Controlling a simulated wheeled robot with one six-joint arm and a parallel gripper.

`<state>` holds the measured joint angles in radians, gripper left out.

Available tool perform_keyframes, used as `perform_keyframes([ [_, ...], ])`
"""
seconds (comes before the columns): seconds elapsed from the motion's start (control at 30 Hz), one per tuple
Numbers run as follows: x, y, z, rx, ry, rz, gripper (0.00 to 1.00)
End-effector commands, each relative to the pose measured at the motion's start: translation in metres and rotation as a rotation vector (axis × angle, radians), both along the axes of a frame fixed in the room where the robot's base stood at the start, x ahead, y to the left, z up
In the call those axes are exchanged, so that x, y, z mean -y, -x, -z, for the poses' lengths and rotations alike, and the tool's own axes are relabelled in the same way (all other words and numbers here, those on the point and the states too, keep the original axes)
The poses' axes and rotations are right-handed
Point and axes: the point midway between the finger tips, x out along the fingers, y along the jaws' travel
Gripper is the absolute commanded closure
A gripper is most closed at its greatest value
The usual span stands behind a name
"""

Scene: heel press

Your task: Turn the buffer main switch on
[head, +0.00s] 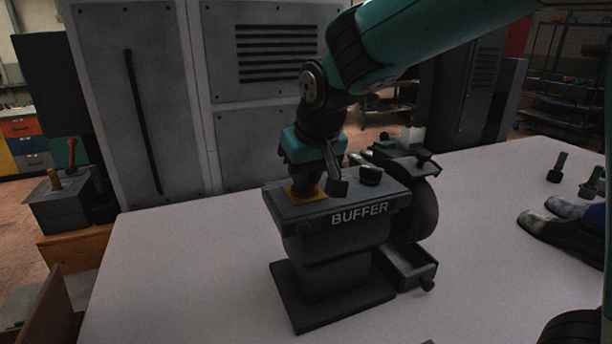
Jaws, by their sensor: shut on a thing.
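The buffer (325,250) is a dark grey machine with "BUFFER" in white on its front edge, standing on the pale table. On its top left is a red knob (309,191) on a yellow plate, which looks like the main switch. My gripper (310,181) points down from above and is shut on the red knob. The fingers hide most of the knob, so its turn angle cannot be read.
A dark wheel (420,210) and an open drawer (405,266) are at the buffer's right side. A black part (338,187) stands close beside my gripper. Dark shoes (567,229) and black pegs (557,168) are at the table's right. The table's front left is clear.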

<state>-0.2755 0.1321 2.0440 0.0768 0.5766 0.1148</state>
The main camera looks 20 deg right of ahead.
Motion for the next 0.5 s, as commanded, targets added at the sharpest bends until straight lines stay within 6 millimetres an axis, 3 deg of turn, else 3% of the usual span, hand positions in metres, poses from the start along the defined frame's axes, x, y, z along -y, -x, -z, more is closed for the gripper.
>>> perform_keyframes([
  [0.5, -0.0002, -0.0008, -0.0014, 0.004, -0.001, 0.108, 1.00],
])
